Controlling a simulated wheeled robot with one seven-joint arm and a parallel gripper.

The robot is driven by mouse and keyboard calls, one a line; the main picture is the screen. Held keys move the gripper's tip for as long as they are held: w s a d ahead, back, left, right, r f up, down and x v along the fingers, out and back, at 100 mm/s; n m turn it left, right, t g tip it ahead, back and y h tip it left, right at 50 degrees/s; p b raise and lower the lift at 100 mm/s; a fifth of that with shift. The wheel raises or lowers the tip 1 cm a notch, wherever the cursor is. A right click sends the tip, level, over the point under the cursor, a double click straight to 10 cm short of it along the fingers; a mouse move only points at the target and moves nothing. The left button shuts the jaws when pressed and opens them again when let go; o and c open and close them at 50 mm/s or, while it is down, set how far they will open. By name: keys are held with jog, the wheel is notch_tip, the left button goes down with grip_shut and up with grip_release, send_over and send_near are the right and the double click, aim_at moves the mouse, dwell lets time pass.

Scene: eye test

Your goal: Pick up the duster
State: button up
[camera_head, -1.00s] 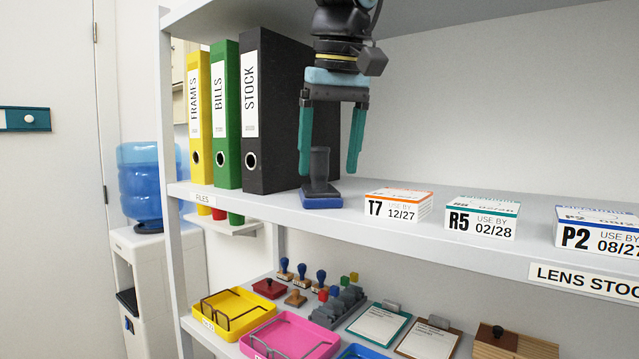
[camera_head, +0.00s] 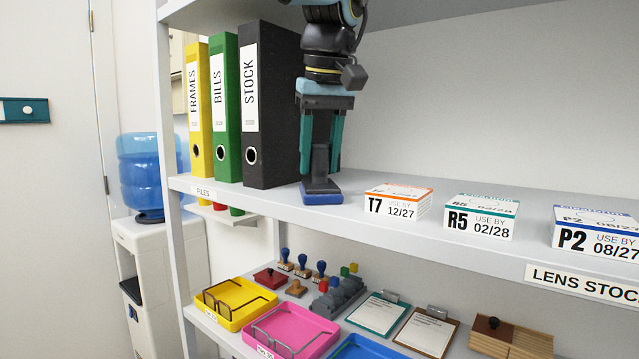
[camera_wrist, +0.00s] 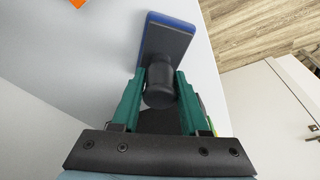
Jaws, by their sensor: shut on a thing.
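The duster (camera_head: 321,190) stands on the upper shelf, just right of the black STOCK binder. It has a dark base with a blue bottom edge and an upright dark grey handle (camera_head: 320,160). My gripper (camera_head: 320,155) comes from above and its two teal fingers are shut on the handle. In the wrist view the rounded handle (camera_wrist: 159,85) sits between my fingertips (camera_wrist: 158,82), and the blue-edged base (camera_wrist: 168,35) lies beyond it. The base appears to rest on the shelf.
The black binder (camera_head: 268,110) stands close on the left, with green (camera_head: 226,110) and yellow (camera_head: 198,110) binders beyond. A T7 box (camera_head: 398,201) sits to the right on the shelf (camera_head: 345,205). The shelf's front edge is near. Trays and stamps fill the lower shelf.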

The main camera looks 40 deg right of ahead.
grip_shut()
jog(key=shift+r, duration=0.1)
